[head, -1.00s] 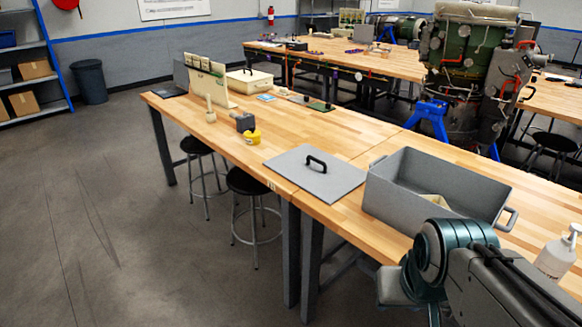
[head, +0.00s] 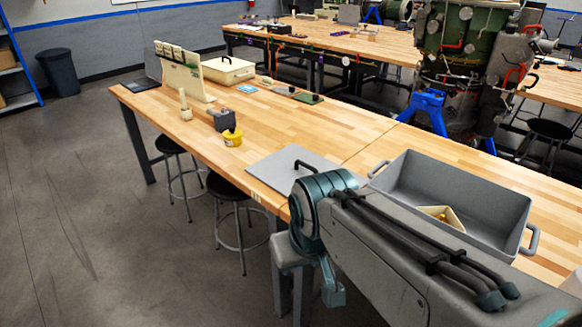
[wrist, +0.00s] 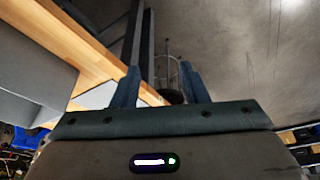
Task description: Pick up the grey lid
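The grey lid (head: 268,172) lies flat on the wooden table, left of the open grey bin (head: 490,195). Its black handle (head: 306,163) stands up from the top. My arm covers the lid's near right part in the head view. My gripper (wrist: 161,82) is open and empty in the wrist view, its two fingers well apart. It is off the table's near side, with floor and table legs beyond the fingers. A pale patch beside the left finger may be the lid; I cannot be sure. My fingertips cannot be made out clearly in the head view.
A beige tray (head: 441,216) with something yellow sits in the bin. A yellow tub (head: 233,137) and dark grey block (head: 223,119) stand farther along the table (head: 300,125). Black stools (head: 232,188) stand under the near edge. Floor at left is clear.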

